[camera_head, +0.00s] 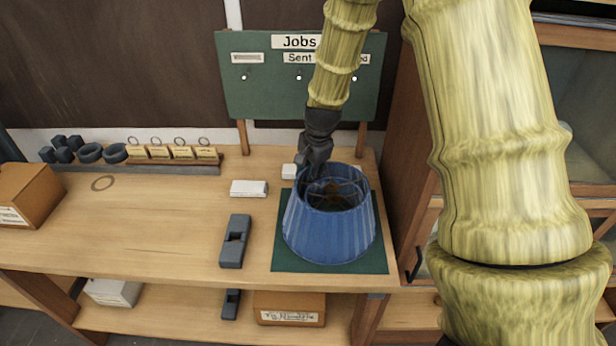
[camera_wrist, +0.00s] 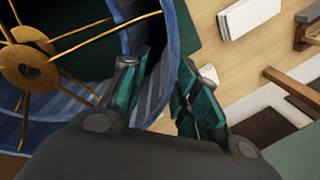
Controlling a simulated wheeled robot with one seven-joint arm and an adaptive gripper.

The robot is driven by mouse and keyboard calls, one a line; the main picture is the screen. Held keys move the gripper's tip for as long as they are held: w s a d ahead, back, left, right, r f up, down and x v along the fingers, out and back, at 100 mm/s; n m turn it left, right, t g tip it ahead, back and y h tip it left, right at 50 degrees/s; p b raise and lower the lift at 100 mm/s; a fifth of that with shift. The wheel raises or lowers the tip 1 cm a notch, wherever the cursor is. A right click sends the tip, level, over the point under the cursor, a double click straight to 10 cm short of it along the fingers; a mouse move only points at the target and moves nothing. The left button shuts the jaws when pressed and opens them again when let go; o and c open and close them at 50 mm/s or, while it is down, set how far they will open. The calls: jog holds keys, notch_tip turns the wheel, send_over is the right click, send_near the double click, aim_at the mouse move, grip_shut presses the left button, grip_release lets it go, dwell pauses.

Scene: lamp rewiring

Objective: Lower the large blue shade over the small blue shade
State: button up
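The large blue shade (camera_head: 328,236) stands upright over the dark green mat (camera_head: 285,262) at the bench's right end. Its open top shows a dark inside with thin spokes. In the wrist view, its blue wall (camera_wrist: 182,28) and a brass hub with spokes (camera_wrist: 28,66) show at the left. My gripper (camera_head: 312,172) is at the shade's upper left rim. In the wrist view, the fingers of my gripper (camera_wrist: 165,88) are apart, with the rim area between or just behind them; contact is unclear. I cannot make out a separate small blue shade.
A green Jobs board (camera_head: 255,105) stands behind. A white block (camera_head: 249,188) and a dark tool (camera_head: 235,242) lie left of the mat. A rack of rings and dark parts (camera_head: 140,168) lines the back left. The bench's left middle is mostly clear.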

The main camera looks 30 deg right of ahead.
jog(key=v, duration=1)
jog(key=shift+f, duration=0.1)
